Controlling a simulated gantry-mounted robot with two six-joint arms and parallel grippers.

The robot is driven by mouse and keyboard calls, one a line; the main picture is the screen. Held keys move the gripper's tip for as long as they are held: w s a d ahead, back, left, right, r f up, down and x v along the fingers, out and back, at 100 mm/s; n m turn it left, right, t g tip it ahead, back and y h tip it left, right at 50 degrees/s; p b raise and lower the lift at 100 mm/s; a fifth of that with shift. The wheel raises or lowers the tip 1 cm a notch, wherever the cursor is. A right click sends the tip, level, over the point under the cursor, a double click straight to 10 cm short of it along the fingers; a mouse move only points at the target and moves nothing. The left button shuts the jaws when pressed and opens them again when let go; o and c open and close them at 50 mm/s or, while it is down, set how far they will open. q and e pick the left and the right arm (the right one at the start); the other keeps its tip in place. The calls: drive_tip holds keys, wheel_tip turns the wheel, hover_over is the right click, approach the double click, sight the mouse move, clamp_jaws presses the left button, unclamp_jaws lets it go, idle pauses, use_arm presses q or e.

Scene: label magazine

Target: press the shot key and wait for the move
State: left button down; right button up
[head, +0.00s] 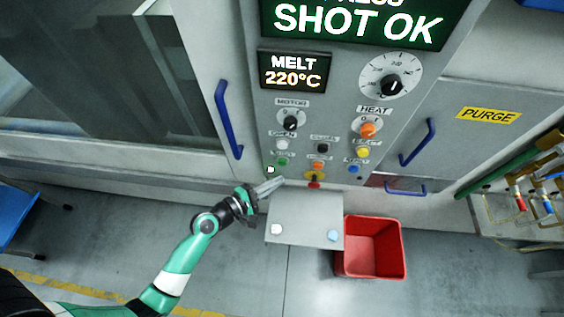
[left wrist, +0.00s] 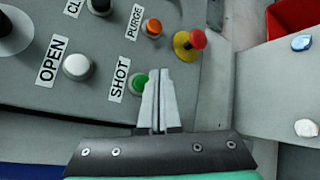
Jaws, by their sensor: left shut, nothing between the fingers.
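The green shot key (left wrist: 139,82) sits beside its SHOT label (left wrist: 119,80) in the left wrist view, its right side partly hidden by my fingers. The same shot key (head: 282,162) is low on the left of the panel in the head view. My left gripper (left wrist: 160,72) is shut and empty, its fingertips right by the key in the picture; I cannot tell whether they touch it. In the head view the left gripper (head: 281,181) is just below the key. The big display (head: 350,20) reads SHOT OK. My right gripper is not in view.
The white OPEN key (left wrist: 77,66), orange PURGE key (left wrist: 152,27) and red mushroom button (left wrist: 197,39) are nearby. A grey shelf (head: 305,212) with a white and a blue piece juts out below the panel. A red bin (head: 374,264) stands right of it.

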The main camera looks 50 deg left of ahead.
use_arm(q)
drive_tip(key=shift+s+d, duration=0.85)
drive_tip(key=shift+s, duration=0.1)
